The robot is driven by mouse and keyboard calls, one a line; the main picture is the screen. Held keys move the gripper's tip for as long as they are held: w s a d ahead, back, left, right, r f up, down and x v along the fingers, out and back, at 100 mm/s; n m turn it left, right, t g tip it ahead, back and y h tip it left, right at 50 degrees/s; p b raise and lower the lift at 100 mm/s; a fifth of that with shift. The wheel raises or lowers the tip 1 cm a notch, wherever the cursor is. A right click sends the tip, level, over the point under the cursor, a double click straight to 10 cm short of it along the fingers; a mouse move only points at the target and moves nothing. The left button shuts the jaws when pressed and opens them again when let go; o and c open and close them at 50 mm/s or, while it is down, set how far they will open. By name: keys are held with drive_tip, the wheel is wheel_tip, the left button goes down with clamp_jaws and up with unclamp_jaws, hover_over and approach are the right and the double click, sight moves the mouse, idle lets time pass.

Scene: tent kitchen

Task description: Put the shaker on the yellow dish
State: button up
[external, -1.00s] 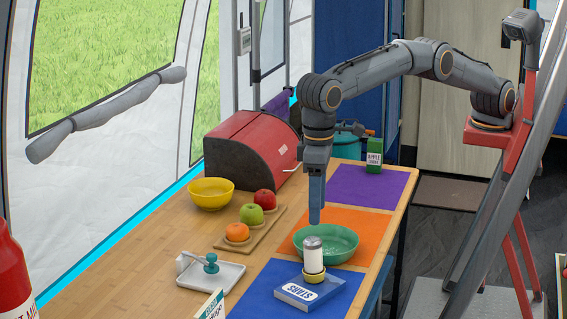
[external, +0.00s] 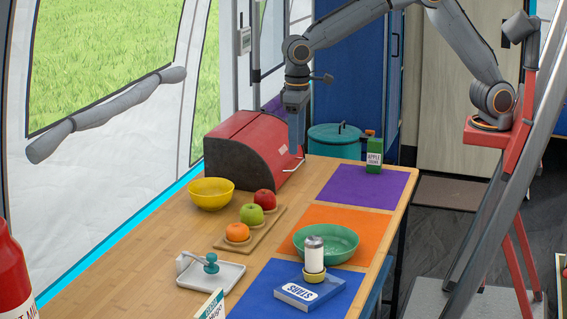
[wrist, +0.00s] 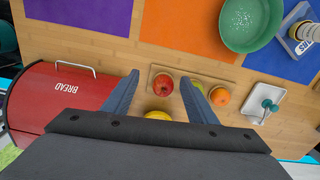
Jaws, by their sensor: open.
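The shaker (external: 314,252), a white cylinder with a grey top, stands upright on the small yellow dish (external: 314,276). The dish sits on a blue book marked STARS (external: 296,293), on the blue mat. The shaker also shows at the right edge of the wrist view (wrist: 310,33). My gripper (external: 296,152) is open and empty, raised near the front of the red bread box, well away from the shaker. In the wrist view its two fingers (wrist: 163,90) are spread apart with nothing between them.
A green bowl (external: 326,255) stands on the orange mat just behind the shaker. A red bread box (external: 247,150), a yellow bowl (external: 211,200), a board with fruit (external: 222,243) and a white tray (external: 228,278) occupy the left. The purple mat (external: 375,190) has a juice carton (external: 374,160).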

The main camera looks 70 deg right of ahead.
drive_tip(key=s+d+f, duration=0.1)
drive_tip(key=s+d, duration=0.2)
drive_tip(key=d, duration=1.1)
drive_tip(key=s+d+f, duration=0.2)
drive_tip(key=s+d, duration=0.8)
drive_tip(key=s+d+f+m, duration=0.1)
drive_tip(key=s+d+f, duration=0.2)
drive_tip(key=s+d, duration=0.7)
drive_tip(key=shift+d+f, duration=0.35)
drive_tip(key=shift+d, duration=0.25)
